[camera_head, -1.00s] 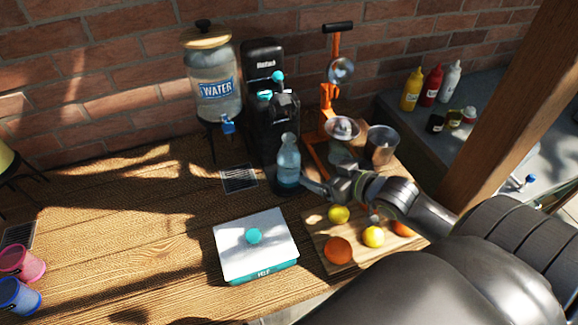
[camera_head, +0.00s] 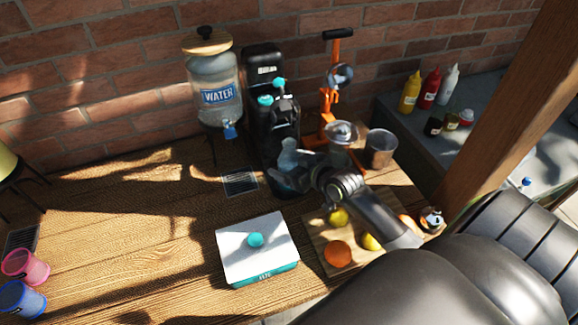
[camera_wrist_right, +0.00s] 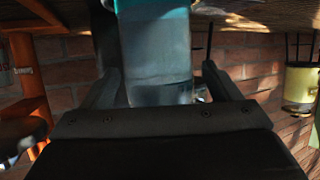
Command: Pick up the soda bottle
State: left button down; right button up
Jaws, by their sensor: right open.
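The soda bottle (camera_head: 287,155) is clear with a bluish tint and stands upright at the base of the black soda maker (camera_head: 265,125). My right gripper (camera_head: 290,172) reaches in from the right and partly hides the bottle's lower part in the head view. In the right wrist view, the bottle (camera_wrist_right: 155,50) fills the space between the two open fingers of my right gripper (camera_wrist_right: 163,78). That view is upside down, with a teal band on the bottle at its top edge. A gap shows beside the right finger; contact on the left side is unclear. My left gripper is not in view.
A water dispenser (camera_head: 215,85) is at the left. The table's left middle is clear.

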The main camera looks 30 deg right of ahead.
jog(key=shift+w+f, duration=0.15)
jog(key=shift+w, duration=0.1)
jog(key=shift+s, duration=0.1)
jog(key=shift+c, duration=0.2)
jog(key=c, duration=1.3)
jog(key=shift+r+b, duration=0.35)
jog(key=shift+c, duration=0.2)
